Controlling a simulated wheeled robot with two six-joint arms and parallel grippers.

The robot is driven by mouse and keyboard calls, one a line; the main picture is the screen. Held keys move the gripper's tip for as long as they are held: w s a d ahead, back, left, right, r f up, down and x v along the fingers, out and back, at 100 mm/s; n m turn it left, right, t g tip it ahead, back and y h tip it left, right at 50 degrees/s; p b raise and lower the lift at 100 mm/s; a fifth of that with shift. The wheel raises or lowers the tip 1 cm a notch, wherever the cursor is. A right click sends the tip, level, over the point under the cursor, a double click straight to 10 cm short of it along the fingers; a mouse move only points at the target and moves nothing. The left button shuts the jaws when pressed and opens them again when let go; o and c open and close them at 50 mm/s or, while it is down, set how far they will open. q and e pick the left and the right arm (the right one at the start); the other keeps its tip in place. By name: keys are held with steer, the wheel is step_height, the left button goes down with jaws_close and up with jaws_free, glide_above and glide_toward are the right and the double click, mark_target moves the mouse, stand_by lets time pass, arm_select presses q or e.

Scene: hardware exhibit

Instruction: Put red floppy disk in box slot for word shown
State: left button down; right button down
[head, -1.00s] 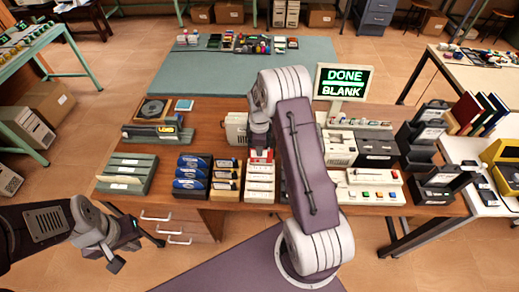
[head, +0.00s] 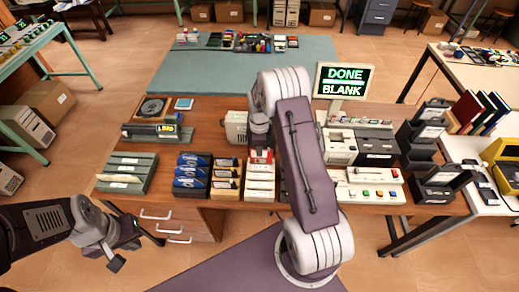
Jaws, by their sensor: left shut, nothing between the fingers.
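A sign (head: 343,80) at the back right reads DONE above BLANK. A small red piece with white on it (head: 261,156), possibly the red floppy disk, shows at the top of a pale slotted box (head: 260,183). My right gripper (head: 261,146) points down right at this red piece. Its fingers are too small and hidden to tell whether they hold it or only stand over it. My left gripper (head: 119,256) is shut and empty, low at the left, in front of the desk and away from the boxes.
A dark rack with blue disks (head: 191,178) and a rack with tan disks (head: 226,180) stand left of the pale box. A green-grey slotted tray (head: 126,173) is further left. Machines with buttons (head: 366,187) stand at right. The teal mat (head: 200,80) is mostly clear in front.

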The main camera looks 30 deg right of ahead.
steer(key=shift+f, duration=0.15)
steer(key=shift+f+b, duration=1.3)
steer(key=shift+f, duration=0.6)
steer(key=c, duration=1.6)
jaws_free()
steer(key=shift+r, duration=0.1)
step_height(320, 180, up, 8)
steer(key=p, duration=0.6)
steer(key=shift+p, duration=0.35)
